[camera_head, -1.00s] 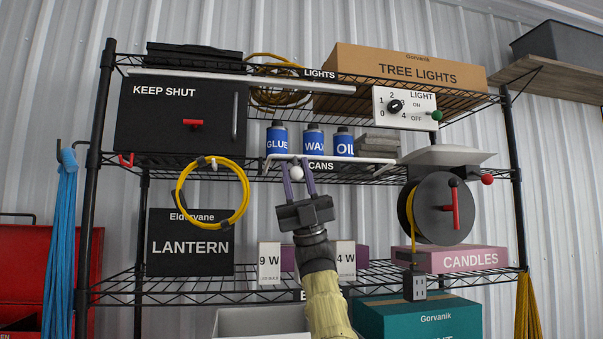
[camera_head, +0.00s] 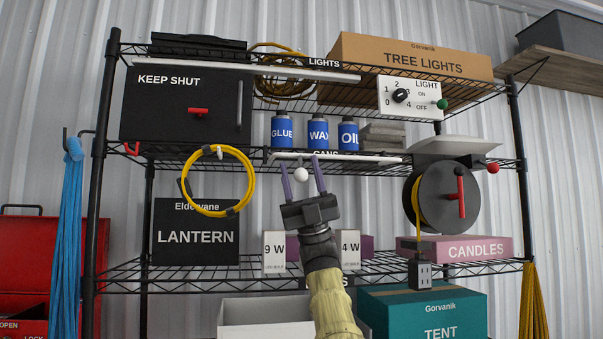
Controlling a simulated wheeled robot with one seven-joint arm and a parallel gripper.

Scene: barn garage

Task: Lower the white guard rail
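The white guard rail (camera_head: 362,159) runs across the front edge of the middle shelf, just below the blue cans. It partly covers the CANS label (camera_head: 326,154). A round white knob (camera_head: 300,174) hangs at the rail's underside, left of its middle. My gripper (camera_head: 300,166) reaches up from below with its two purple fingers spread, one on each side of the knob. A gap shows between each finger and the knob, so the gripper is open. Whether a finger touches the rail itself cannot be told.
Blue GLUE, WAX and OIL cans (camera_head: 318,132) stand behind the rail. A yellow cable loop (camera_head: 248,185) hangs left of my gripper. A black reel (camera_head: 448,197) with a red handle is at right. Bulb boxes (camera_head: 275,252) stand on the lower shelf behind my arm.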

